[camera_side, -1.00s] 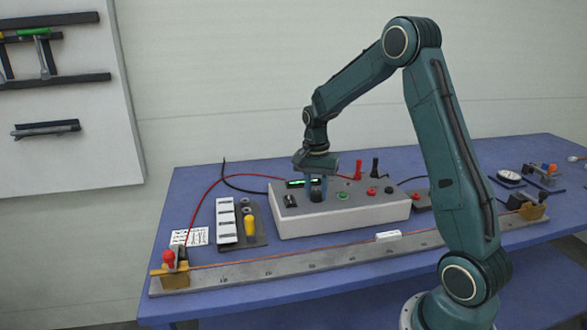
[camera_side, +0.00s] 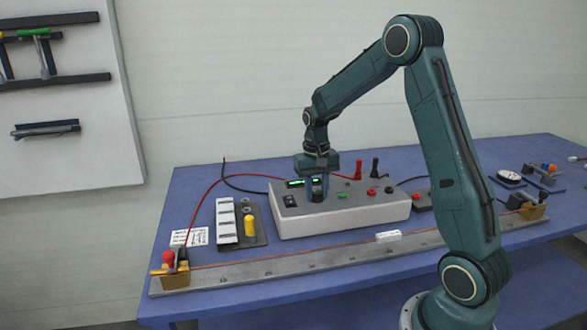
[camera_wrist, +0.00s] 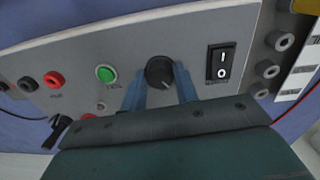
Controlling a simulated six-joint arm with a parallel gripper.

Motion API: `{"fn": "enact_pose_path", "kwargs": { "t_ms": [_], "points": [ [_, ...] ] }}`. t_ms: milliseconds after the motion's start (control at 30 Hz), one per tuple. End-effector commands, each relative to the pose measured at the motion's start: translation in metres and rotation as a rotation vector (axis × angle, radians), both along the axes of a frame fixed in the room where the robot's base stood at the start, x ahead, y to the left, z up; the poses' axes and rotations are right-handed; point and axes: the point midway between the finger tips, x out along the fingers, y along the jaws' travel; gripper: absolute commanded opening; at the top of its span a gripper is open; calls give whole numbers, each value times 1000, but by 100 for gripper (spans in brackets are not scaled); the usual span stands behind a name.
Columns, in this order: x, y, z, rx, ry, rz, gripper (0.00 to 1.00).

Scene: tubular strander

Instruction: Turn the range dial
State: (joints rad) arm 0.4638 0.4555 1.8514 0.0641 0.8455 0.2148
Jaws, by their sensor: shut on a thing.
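The range dial (camera_wrist: 160,71) is a round black knob with a light pointer line on the grey instrument box (camera_side: 345,219). In the side view the dial (camera_side: 317,196) is partly hidden by my fingers. My gripper (camera_wrist: 160,84) is shut on the dial, with one blue finger on each side of it. In the side view my gripper (camera_side: 317,188) points straight down over the box's left half. In the wrist view, the dial's pointer line aims toward the lower right.
A green button (camera_wrist: 106,74) and a black rocker switch (camera_wrist: 222,62) flank the dial. Red (camera_side: 358,169) and black (camera_side: 375,167) plugs stand at the box's back. A long metal rail (camera_side: 300,261) with a stretched wire lies in front.

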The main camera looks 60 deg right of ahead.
Motion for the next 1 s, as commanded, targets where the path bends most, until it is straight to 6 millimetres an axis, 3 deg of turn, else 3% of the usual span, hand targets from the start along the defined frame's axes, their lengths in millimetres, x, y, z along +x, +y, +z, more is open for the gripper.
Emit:
{"fn": "enact_pose_path", "kwargs": {
  "t_ms": [300,767,800,900,1000],
  "points": [
    [0,0,1,-1,-1,136,7],
    [0,0,1,-1,-2,155,7],
    [0,0,1,-1,-2,155,36],
    [0,0,1,-1,-1,154,52],
    [0,0,1,-1,-1,153,52]
  ]
}}
